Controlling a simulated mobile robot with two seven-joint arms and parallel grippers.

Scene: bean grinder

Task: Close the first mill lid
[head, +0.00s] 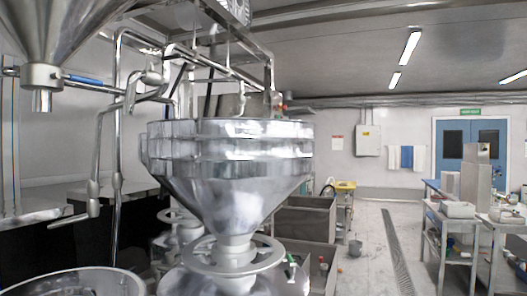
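A large steel mill hopper (235,185) stands in front of me in the head view, with a wide cylindrical band on top and a cone below. I see it from the side, so I cannot tell which part of its top is a lid or whether it is open. A ring-shaped flange (232,258) sits under the cone. A second steel funnel (65,30) hangs at the upper left. Neither of my grippers is in view.
Steel pipes (118,110) and a frame stand left of and behind the hopper. A round steel vessel rim (75,280) is at the lower left. Grey bins (305,222) stand behind the hopper.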

